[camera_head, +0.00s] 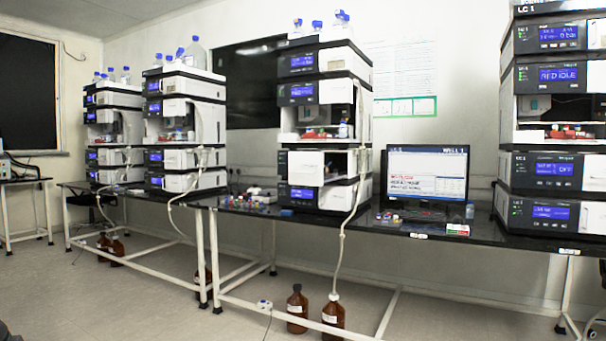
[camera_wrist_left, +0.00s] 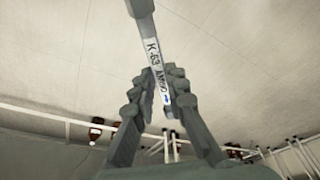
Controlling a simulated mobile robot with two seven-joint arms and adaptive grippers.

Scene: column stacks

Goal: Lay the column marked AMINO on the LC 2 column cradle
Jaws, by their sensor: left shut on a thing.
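In the left wrist view, my left gripper (camera_wrist_left: 163,76) is shut on the AMINO column (camera_wrist_left: 156,55). The column is a slim grey rod with a white label reading K-63 AMINO and a small blue arrow. It sits between the two fingers, slightly tilted, with its thick grey end pointing to the top of the picture. Neither gripper shows in the head view. I cannot make out the LC 2 column cradle. The middle instrument stack (camera_head: 301,141) has an open-fronted bay, but its name is too small to read.
A stack marked LC 1 (camera_head: 546,132) stands at the right, beside a monitor (camera_head: 425,178). More stacks (camera_head: 186,130) stand at the left. All are on dark benches (camera_head: 380,223). Brown bottles (camera_head: 297,306) stand on the floor below. The floor in front (camera_head: 130,300) is clear.

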